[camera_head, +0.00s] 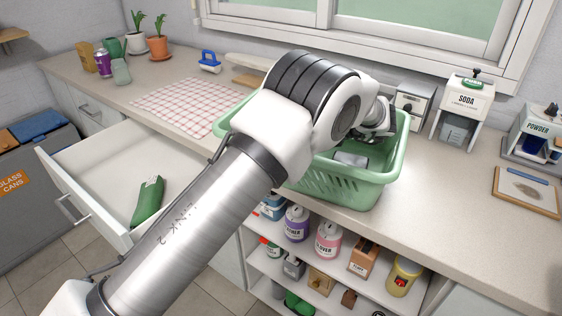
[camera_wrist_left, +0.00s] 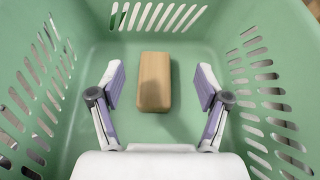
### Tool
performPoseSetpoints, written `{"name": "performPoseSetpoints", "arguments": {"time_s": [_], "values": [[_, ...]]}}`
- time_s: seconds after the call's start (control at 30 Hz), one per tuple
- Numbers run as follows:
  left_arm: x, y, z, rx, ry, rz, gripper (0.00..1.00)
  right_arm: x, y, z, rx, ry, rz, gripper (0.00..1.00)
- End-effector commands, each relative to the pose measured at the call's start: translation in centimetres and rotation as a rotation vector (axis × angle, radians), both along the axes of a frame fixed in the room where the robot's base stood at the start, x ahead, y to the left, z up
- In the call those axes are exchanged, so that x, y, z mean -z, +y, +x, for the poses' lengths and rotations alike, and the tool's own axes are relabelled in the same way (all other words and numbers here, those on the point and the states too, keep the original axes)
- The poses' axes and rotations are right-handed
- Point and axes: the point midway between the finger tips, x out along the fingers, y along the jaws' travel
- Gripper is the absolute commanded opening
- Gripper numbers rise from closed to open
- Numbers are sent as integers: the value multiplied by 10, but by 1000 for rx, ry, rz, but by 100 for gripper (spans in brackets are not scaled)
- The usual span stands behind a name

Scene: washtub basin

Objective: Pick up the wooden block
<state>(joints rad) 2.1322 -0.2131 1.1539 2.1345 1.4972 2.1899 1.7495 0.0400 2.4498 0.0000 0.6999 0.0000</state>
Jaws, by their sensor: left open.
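The wooden block (camera_wrist_left: 154,82) is a tan rectangular piece lying on the floor of the green basket. It shows in the left wrist view, in the middle between the fingers. My left gripper (camera_wrist_left: 160,88) is open, with one finger on each side of the block and a gap on both sides. In the head view my left arm reaches into the green basket (camera_head: 345,188), and its wrist and gripper (camera_head: 372,135) are partly hidden by the arm and rim. The block cannot be made out there. My right gripper is in neither view.
The slotted basket walls (camera_wrist_left: 265,70) stand close around the gripper. On the counter are a checkered cloth (camera_head: 190,100), a soda dispenser (camera_head: 466,100) and a powder dispenser (camera_head: 540,135). An open drawer (camera_head: 110,165) holds a green item. A shelf with several bottles (camera_head: 328,240) lies below.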

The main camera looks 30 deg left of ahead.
Motion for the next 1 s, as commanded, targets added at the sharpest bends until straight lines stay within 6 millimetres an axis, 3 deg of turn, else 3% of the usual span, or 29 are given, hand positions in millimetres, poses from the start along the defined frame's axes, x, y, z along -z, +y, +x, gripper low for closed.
{"name": "performPoseSetpoints", "arguments": {"time_s": [0.03,0.13,0.47,0.63,0.87,0.9,1.0], "values": [[17,0,0,0,0,0,76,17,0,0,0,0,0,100],[26,1,0,0,-1,0,76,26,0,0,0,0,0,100],[34,38,-7,-2,2,-1,76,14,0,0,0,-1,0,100],[44,68,-12,-2,2,-1,76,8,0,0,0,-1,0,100],[48,74,-12,1,-1,0,76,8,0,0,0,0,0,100],[48,74,-12,1,-1,0,72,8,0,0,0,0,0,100],[48,74,-12,0,-1,0,37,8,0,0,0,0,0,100]]}}
